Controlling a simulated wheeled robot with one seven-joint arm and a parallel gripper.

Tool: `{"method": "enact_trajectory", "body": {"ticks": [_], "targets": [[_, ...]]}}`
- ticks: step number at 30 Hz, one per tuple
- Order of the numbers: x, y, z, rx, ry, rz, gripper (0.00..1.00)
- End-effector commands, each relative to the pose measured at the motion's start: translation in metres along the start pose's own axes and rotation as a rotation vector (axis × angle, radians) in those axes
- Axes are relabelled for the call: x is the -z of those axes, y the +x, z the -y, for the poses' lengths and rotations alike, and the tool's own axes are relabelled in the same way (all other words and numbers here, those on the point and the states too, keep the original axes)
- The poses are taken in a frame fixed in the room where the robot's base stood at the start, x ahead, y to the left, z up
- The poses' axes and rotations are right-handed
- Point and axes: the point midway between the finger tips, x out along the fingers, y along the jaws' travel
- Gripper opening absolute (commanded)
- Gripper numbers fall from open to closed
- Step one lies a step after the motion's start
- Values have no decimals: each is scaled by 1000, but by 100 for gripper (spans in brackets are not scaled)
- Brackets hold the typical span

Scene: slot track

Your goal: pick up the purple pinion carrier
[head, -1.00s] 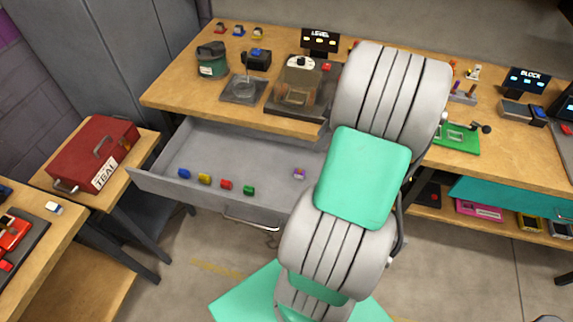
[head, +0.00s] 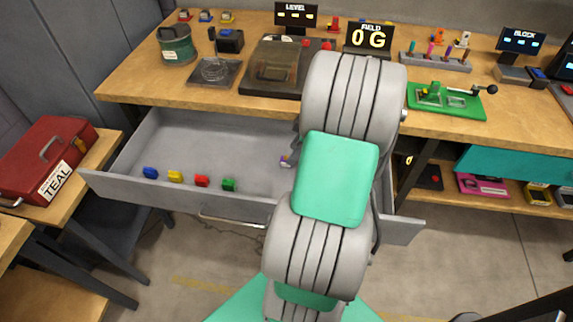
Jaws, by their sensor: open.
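A small purple piece with a lighter part (head: 285,161), which looks like the purple pinion carrier, lies on the floor of the open grey drawer (head: 215,150). It is close to the left edge of my arm, which partly covers the view there. It is too small to make out in detail. My gripper is not visible; my arm's thick grey and green links hide the right part of the drawer.
The wooden bench (head: 130,83) above holds a green crank device (head: 445,102) and a grey peg rack (head: 435,62). A red toolbox (head: 45,160) stands left.

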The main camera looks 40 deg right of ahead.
Motion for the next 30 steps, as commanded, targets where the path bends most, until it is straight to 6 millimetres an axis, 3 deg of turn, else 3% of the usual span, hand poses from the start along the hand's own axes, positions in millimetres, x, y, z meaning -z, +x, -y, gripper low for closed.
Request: {"method": "enact_trajectory", "body": {"ticks": [7, 15, 30], "targets": [[1, 43, -1, 3, -1, 0, 45], [1, 49, -2, -1, 0, 0, 45], [1, 48, -2, 0, 0, 0, 5]]}}
